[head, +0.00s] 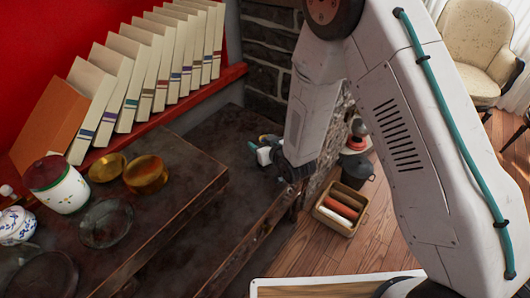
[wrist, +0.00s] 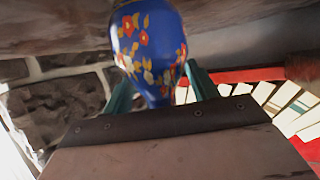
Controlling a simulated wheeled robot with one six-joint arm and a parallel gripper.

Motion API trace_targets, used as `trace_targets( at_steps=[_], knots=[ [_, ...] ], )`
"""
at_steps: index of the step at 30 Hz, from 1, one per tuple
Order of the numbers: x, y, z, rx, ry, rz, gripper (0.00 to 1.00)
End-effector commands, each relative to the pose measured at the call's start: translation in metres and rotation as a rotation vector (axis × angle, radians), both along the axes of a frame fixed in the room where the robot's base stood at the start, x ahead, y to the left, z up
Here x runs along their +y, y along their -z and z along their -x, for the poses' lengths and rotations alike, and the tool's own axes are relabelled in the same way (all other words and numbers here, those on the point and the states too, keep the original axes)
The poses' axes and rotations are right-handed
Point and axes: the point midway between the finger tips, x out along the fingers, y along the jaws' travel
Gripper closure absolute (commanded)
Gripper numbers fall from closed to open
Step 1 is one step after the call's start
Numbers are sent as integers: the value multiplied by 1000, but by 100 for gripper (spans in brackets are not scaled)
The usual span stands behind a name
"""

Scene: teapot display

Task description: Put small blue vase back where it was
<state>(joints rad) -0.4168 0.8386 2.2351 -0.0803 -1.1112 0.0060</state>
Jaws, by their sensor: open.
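The small blue vase (wrist: 150,45), painted with red, orange and white flowers, fills the top middle of the wrist view. Its narrow end lies between the green fingers of my gripper (wrist: 160,82), and its top is cut off by the frame edge. My gripper is open around the vase; whether a finger touches it I cannot tell. In the head view my gripper (head: 265,155) is low over the dark wooden bench, at its far end by the stone wall. There the vase is small and mostly hidden by my gripper.
A stepped dark wooden bench (head: 225,140) runs along the red wall. A row of leaning books (head: 150,70) stands on the red ledge. Brass bowls (head: 146,174), a glass dish (head: 106,223) and a white-green canister (head: 57,184) stand on the nearer step. A wooden crate (head: 340,207) is on the floor.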

Motion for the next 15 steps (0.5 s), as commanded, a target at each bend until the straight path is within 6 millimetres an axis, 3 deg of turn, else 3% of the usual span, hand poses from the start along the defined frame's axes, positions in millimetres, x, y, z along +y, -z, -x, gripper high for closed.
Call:
trace_targets(
  at_steps=[5, 10, 15],
  knots=[
    [0, 0, 0, 1, 0, 0, 42],
    [0, 0, 0, 1, 0, 0, 86],
    [0, 0, 0, 1, 0, 0, 95]
  ],
)
